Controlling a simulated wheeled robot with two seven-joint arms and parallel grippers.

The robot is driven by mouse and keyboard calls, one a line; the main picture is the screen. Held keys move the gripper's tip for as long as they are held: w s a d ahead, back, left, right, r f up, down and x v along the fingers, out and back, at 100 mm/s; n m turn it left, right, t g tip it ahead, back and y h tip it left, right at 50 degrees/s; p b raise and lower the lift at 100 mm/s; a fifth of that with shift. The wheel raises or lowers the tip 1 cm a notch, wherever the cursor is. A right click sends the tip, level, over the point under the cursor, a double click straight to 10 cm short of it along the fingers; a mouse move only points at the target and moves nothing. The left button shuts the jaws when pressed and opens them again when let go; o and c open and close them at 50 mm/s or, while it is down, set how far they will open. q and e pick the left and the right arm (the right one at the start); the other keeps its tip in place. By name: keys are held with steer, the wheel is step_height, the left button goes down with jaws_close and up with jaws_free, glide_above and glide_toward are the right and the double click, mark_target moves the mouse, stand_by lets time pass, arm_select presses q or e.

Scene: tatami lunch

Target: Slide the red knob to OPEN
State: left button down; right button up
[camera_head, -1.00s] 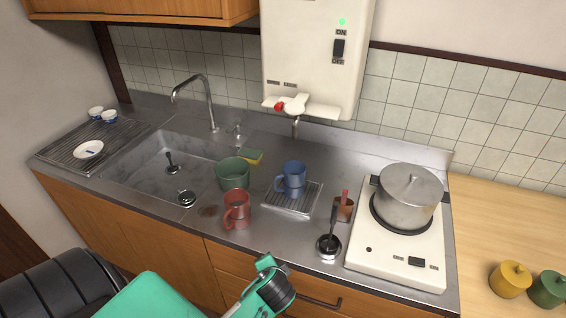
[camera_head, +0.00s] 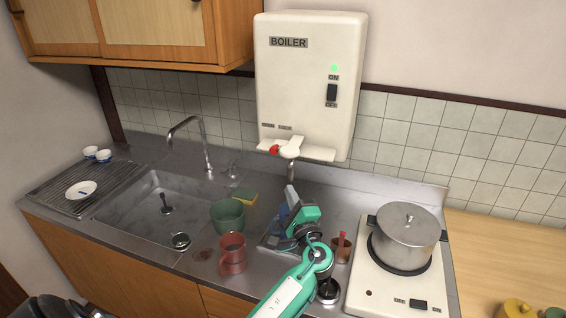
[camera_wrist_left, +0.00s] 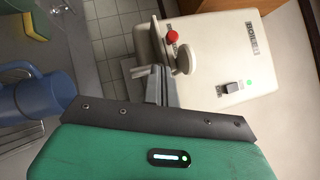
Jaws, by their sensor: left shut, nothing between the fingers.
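My left gripper (camera_head: 290,191) is shut and empty, pointing up below the lever and apart from the knob. Its fingertips also show in the left wrist view (camera_wrist_left: 152,73), short of the lever. My right gripper is out of view.
A blue mug (camera_wrist_left: 38,97) is close beside my left gripper. A green cup (camera_head: 228,216) and a red mug (camera_head: 232,254) stand to the left on the counter. A pot (camera_head: 406,238) sits on the stove at right. A faucet (camera_head: 206,140) rises behind the sink.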

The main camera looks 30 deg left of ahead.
arm_select(q)
steer(key=shift+w+d+r+m+t+y, duration=0.25)
steer(key=shift+w+r, duration=0.2)
steer(key=shift+r, duration=0.25)
steer(key=shift+a, duration=0.1)
steer(key=p, duration=0.5)
glide_toward(278, 148)
steer(key=x, duration=0.4)
steer(key=shift+a+r, duration=0.1)
steer(key=shift+r, duration=0.1)
steer(key=shift+s+a, duration=0.1)
